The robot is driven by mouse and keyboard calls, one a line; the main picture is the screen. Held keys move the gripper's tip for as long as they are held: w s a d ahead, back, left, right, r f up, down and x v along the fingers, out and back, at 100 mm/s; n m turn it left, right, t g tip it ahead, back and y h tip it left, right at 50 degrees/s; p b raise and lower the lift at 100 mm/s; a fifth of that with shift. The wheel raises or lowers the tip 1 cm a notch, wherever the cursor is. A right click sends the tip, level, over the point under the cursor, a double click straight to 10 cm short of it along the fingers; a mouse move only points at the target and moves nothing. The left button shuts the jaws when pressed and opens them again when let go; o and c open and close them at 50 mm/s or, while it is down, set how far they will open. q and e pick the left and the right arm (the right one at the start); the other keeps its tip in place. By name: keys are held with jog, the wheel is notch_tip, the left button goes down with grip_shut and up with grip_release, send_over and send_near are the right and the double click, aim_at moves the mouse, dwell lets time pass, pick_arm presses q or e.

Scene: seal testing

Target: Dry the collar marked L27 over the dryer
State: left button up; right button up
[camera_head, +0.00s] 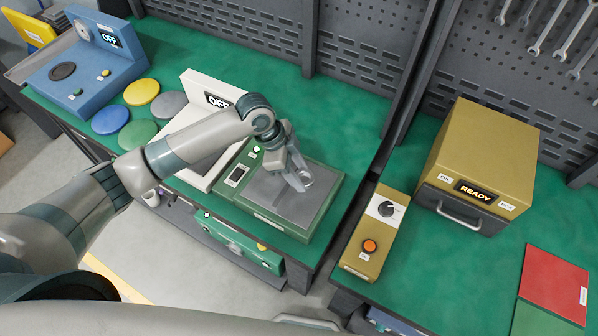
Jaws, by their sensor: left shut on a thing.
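My left gripper (300,180) reaches in from the left and points down over the grey plate (270,203) of a green device (325,205). It is shut on a small grey ring-like piece (306,178), perhaps the collar. The fingers partly hide the piece, and no L27 marking can be read. I cannot tell whether the piece touches the plate or hangs just above it. Which device is the dryer is not clear from labels. A white device (197,85) with an OFF display stands behind my left arm, partly hidden by it. My right gripper is not in view.
A blue device (75,75) with an OFF display stands at the far left, beside several coloured discs (141,91). On the right bench are a gold READY box (490,150), a gold knob-and-button panel (375,235) and a red panel (553,285). A gap separates the benches.

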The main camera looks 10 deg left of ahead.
pick_arm(q)
jog(key=shift+r+p, duration=0.3)
jog(key=shift+r, duration=0.4)
jog(key=shift+r+p, duration=0.3)
jog(key=shift+r, duration=1.75)
